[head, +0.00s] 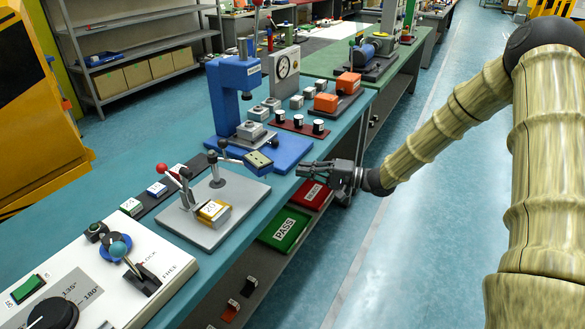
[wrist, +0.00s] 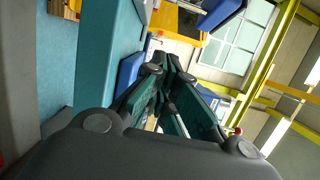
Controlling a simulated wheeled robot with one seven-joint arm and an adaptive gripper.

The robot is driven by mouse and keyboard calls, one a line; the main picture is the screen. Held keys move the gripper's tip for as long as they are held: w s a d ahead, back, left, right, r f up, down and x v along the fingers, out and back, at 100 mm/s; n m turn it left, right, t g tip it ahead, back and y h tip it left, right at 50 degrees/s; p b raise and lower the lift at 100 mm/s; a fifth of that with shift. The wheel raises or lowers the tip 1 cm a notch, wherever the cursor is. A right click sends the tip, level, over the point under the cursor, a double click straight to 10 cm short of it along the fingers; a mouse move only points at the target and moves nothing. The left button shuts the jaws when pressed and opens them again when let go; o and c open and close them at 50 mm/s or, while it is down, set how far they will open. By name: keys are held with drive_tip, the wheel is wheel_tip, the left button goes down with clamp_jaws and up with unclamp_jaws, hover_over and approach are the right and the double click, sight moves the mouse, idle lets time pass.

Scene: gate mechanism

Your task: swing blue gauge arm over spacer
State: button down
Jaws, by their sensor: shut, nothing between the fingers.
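The blue gauge arm (head: 258,162) reaches right from a black-topped post on a grey plate (head: 192,232). Its blue end block, with a yellowish top face, hangs out near the plate's back right corner. The spacer (head: 212,211), a yellow and white block marked 20, sits on the plate, apart from the end block. My gripper (head: 300,169) is just right of the end block, near the bench edge. In the wrist view its fingers (wrist: 172,67) are closed together and empty. A blue surface (wrist: 131,70) shows beside the fingertips there; I cannot tell which part it is.
A red-knobbed lever (head: 176,179) stands on the plate left of the spacer. A blue press (head: 235,95) stands behind the gauge arm. Green PASS (head: 284,228) and red (head: 312,196) trays sit below the bench edge. The floor aisle (head: 385,215) to the right is free.

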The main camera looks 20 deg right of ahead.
drive_tip(key=p+x, duration=0.1)
drive_tip(key=x, duration=0.8)
drive_tip(key=shift+a+r, duration=0.1)
drive_tip(key=shift+a, duration=0.3)
drive_tip(key=shift+s+a, duration=0.2)
drive_tip(key=shift+s, duration=0.15)
drive_tip(key=s, duration=0.2)
drive_tip(key=shift+s+a+r+p, duration=0.1)
drive_tip(key=shift+s+a+p, duration=0.15)
drive_tip(key=shift+s+p, duration=0.1)
drive_tip(key=shift+s+a, duration=0.15)
drive_tip(key=shift+s, duration=0.05)
drive_tip(key=shift+s, duration=0.15)
